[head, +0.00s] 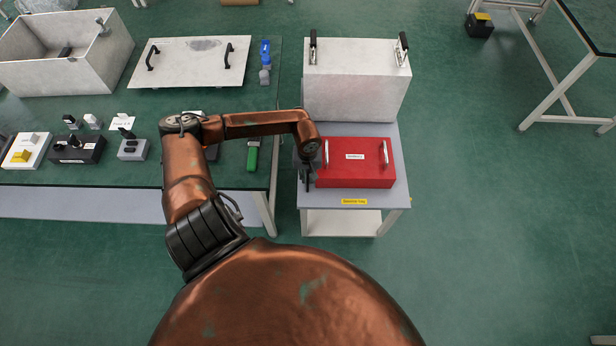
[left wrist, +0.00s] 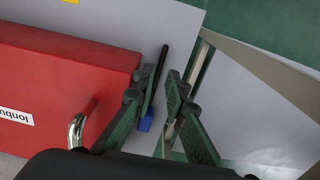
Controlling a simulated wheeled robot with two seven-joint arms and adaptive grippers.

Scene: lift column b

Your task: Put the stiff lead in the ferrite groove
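My left gripper (head: 307,182) points down at the left edge of the small grey table, beside the red case (head: 356,174). In the left wrist view its fingers (left wrist: 162,72) are apart. A thin black rod (left wrist: 162,58), perhaps the stiff lead, shows beside the left fingertip, with a blue piece (left wrist: 146,121) partly hidden behind that finger. I cannot tell whether the rod touches the finger; it does not look clamped. I cannot make out a ferrite groove; small dark and grey blocks, such as a black one (head: 77,150), stand on the green bench. My right gripper is not in view.
A large pale box (head: 356,95) stands behind the red case. The green bench (head: 225,175) lies to the left, across a narrow gap, with a white tub (head: 68,68), a flat handled panel (head: 187,62) and a green-handled item (head: 253,157).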

